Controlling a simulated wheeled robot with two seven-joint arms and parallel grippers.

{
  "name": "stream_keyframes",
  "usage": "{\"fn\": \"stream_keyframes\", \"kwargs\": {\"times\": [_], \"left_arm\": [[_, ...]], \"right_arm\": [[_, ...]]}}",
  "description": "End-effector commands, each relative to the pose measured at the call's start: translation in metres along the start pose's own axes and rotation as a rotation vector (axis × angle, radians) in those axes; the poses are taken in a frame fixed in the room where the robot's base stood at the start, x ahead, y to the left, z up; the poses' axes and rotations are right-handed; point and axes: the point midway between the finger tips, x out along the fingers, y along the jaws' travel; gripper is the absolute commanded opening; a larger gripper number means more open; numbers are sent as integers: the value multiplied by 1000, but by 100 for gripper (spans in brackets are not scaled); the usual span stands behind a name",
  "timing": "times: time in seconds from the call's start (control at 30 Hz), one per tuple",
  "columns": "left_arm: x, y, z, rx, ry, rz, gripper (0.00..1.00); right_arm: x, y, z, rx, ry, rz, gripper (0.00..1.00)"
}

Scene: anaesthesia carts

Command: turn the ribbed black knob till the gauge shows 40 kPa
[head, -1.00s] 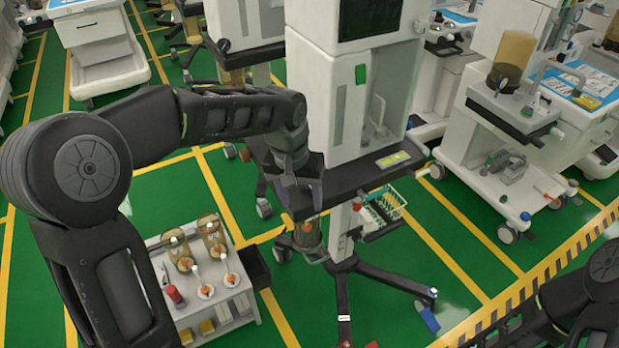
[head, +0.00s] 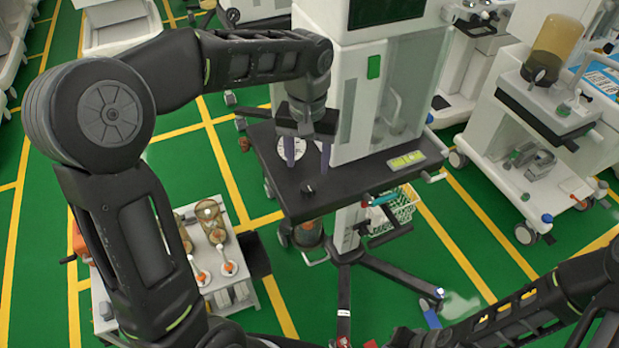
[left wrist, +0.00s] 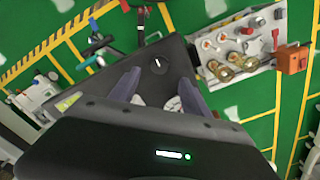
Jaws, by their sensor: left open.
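A small black knob (head: 308,188) with a white pointer mark stands near the front of the black shelf (head: 350,188) of the middle cart. It also shows in the left wrist view (left wrist: 158,66); its ribs are too small to make out. A round white gauge (head: 292,153) lies on the shelf behind it, partly hidden by my left gripper; its reading is not legible. My left gripper (head: 308,168) is open and points down, its two fingers above the shelf just behind the knob, not around it. In the left wrist view the knob shows beyond the fingertips. My right gripper is not visible.
The white column of the cart (head: 362,110) rises right behind the shelf. A yellow-green label (head: 406,160) lies at the shelf's right. A small white trolley (head: 240,294) with jars stands lower left. My right arm reaches in at the lower right.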

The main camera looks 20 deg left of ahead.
Motion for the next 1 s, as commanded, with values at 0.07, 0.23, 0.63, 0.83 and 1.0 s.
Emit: {"fn": "stream_keyframes", "kwargs": {"times": [0.07, 0.23, 0.63, 0.83, 1.0], "left_arm": [[2, 0, 0, 0, -1, 0, 55], [16, 0, 0, 0, -2, 0, 55], [72, 0, 0, 0, -3, -1, 55], [79, 0, 0, -1, 0, 0, 55], [78, 0, 0, 0, 0, 0, 55]], "right_arm": [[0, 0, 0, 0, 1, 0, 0], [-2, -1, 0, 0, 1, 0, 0], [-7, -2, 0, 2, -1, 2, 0], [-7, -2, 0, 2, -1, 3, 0], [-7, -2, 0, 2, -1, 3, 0]]}}
